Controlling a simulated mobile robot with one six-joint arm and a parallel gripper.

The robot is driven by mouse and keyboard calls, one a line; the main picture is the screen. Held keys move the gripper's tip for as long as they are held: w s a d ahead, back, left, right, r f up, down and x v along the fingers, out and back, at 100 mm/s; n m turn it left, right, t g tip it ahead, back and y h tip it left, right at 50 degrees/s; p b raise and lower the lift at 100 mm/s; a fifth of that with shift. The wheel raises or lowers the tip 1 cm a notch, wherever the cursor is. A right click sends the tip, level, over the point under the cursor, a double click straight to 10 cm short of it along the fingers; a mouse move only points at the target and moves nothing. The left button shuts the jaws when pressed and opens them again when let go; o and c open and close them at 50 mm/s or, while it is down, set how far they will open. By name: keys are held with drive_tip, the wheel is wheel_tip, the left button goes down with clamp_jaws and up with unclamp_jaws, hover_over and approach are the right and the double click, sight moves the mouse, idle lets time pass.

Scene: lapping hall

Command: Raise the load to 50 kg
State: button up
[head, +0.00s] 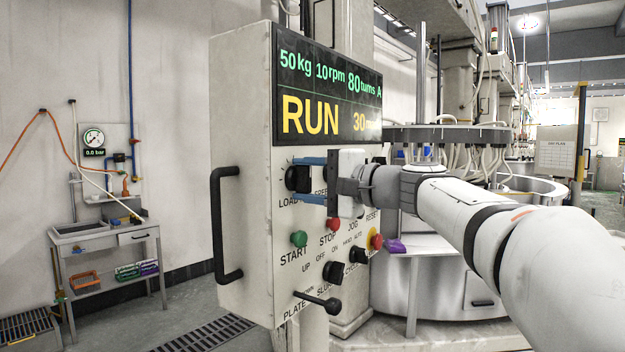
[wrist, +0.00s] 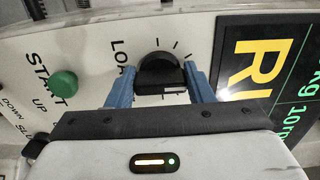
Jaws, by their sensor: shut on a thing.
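The black LOAD knob (head: 293,179) sits on the front of the pale control box (head: 243,120), below the display. My gripper (head: 303,180) is shut on this knob, with one blue finger above it and one below. In the wrist view the knob (wrist: 160,70) sits between the two blue fingers of my gripper (wrist: 158,80), with dial marks around it. The display (head: 328,95) reads 50 kg, 10 rpm, 80 turns A, and RUN in yellow with a 30 beside it. My gripper partly hides the labels near the knob.
Below the knob are a green START button (head: 299,239), a red STOP button (head: 333,224), a red RESET/emergency-type button (head: 376,241) and black selectors (head: 332,271). A black handle (head: 224,225) projects at the box's left. A lapping machine (head: 450,135) stands behind my arm.

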drive_tip(key=shift+r, duration=0.25)
drive_tip(key=o, duration=1)
drive_tip(key=shift+a+f, duration=0.1)
drive_tip(key=shift+f, duration=0.1)
drive_tip(key=shift+s+d, duration=0.1)
drive_tip(key=shift+d, duration=0.2)
drive_tip(key=b+v, duration=0.1)
drive_tip(key=v, duration=0.6)
drive_tip(key=shift+s, duration=0.1)
